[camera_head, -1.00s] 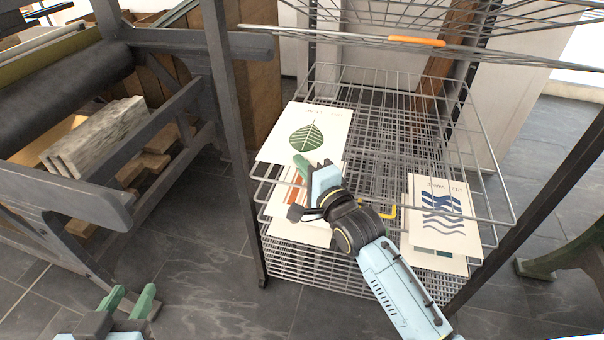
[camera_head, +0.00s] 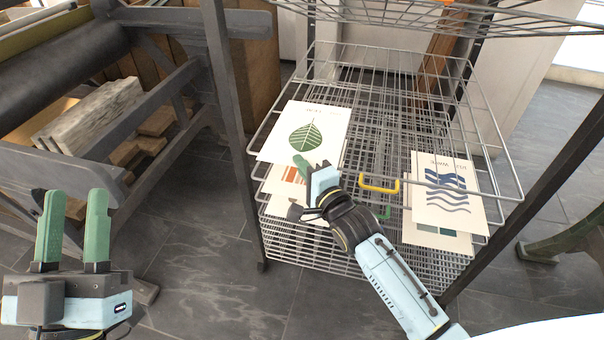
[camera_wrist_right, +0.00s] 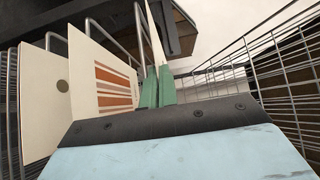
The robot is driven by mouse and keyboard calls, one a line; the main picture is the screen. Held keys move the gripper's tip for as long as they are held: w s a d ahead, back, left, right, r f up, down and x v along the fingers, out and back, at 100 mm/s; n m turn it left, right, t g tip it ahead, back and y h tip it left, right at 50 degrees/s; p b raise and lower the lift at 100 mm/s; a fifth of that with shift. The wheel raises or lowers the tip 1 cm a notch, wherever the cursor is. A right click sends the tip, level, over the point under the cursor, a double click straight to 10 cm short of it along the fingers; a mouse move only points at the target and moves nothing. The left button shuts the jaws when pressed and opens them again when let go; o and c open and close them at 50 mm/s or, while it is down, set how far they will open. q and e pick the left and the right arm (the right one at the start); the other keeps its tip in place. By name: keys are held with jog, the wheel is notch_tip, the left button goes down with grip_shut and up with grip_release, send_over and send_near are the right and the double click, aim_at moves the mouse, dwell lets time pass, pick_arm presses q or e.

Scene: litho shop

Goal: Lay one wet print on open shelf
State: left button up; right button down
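The leaf print (camera_head: 303,136), a cream sheet with a green leaf, is over the left part of a wire rack shelf (camera_head: 370,95). My right gripper (camera_head: 301,162) is at its near edge; in the right wrist view its green fingers (camera_wrist_right: 158,82) are closed together on a thin sheet seen edge-on. I cannot tell whether the print touches the wires. Below the leaf print is an orange-striped print (camera_head: 285,187), also visible in the wrist view (camera_wrist_right: 113,88).
A blue wave print (camera_head: 446,192) lies at the rack's right, with another sheet below. The shelf's middle is bare wire. Yellow (camera_head: 379,186) and green (camera_head: 384,213) handles are on the rack front. A dark post (camera_head: 232,130) and a press (camera_head: 150,110) stand left.

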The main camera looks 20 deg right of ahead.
jog(key=shift+f+b, duration=0.3)
jog(key=shift+f, duration=0.5)
pick_arm(q)
jog(key=shift+s+a+r+t, duration=0.15)
jog(key=shift+s+r+t, duration=0.3)
jog(key=shift+t, duration=0.25)
pick_arm(e)
jog(key=shift+f, duration=0.1)
jog(key=c, duration=1.7)
grip_release()
